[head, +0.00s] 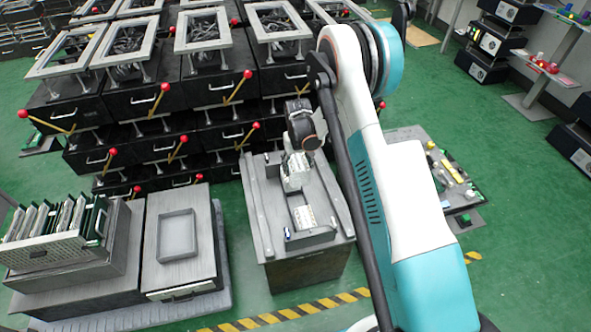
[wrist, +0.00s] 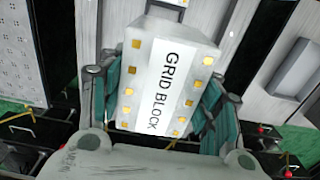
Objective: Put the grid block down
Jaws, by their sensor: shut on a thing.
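The grid block (wrist: 165,75) is white with gold square contacts and a label reading "GRID BLOCK". In the wrist view my gripper (wrist: 160,95) has its teal fingers on both sides of it, shut on it. In the head view the block (head: 297,173) hangs below my gripper (head: 300,155), over the grey-topped bench (head: 262,205). I cannot tell from this angle whether its underside touches anything. A second pale block (head: 305,217) sits in a dark holder (head: 312,238) nearer the front of that bench.
A grey bench with a shallow square tray (head: 177,236) stands to the left, beside a rack of green boards (head: 60,222). Stacked black boxes with red-knobbed levers (head: 165,88) fill the back. A low board with small parts (head: 455,180) lies right, partly behind my arm.

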